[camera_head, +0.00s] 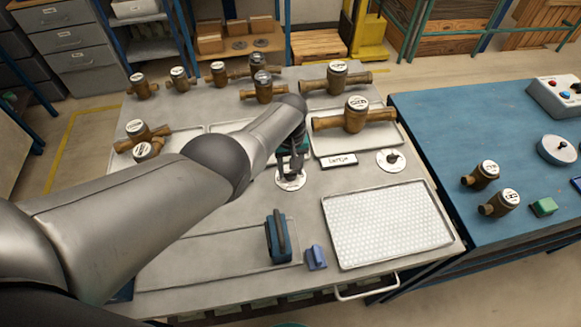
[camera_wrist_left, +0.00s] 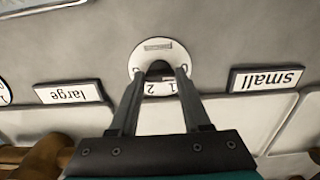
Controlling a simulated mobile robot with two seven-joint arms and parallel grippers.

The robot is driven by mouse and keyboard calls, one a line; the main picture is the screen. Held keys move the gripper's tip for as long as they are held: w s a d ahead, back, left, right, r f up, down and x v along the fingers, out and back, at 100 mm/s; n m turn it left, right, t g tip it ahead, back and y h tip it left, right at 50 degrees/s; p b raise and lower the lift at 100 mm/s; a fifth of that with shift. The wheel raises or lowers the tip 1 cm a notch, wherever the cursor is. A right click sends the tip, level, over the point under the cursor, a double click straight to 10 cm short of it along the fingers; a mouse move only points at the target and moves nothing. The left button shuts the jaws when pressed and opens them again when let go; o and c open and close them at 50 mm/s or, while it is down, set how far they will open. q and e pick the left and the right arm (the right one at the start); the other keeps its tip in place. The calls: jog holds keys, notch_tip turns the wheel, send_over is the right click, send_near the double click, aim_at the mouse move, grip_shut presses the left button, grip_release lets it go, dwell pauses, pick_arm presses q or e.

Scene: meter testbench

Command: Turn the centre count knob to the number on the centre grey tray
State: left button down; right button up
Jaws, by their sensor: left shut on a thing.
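The centre count knob's round white dial (camera_head: 291,181) lies flat on the bench top. In the left wrist view the dial (camera_wrist_left: 140,57) shows the digits 1 and 2 upside down on the side towards my gripper. My left gripper (camera_head: 291,163) points down at the dial. In the wrist view its fingertips (camera_wrist_left: 164,72) are shut on the dark knob (camera_wrist_left: 158,68), which they partly cover. Which digit the knob points to cannot be told. The centre grey tray is mostly hidden behind my left arm, and I cannot read a number on it. My right gripper is out of view.
A "Large" sign (camera_head: 339,160) and another dial (camera_head: 391,160) stand to the right, before a grey tray (camera_head: 342,144) with a brass meter (camera_head: 356,116). A "small" sign (camera_wrist_left: 266,79) shows in the wrist view.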

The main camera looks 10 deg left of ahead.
pick_arm(q)
jog(key=shift+c, duration=1.8)
grip_release()
jog(key=shift+r+p, duration=0.4)
jog(key=shift+r, duration=0.15)
notch_tip(320, 180, up, 6)
jog(key=p, duration=0.4)
jog(key=shift+r, duration=0.2)
notch_tip(320, 180, up, 6)
jog(key=p, duration=0.2)
send_over(291, 172)
jog(key=shift+a+r, duration=0.1)
jog(key=shift+r, duration=0.8)
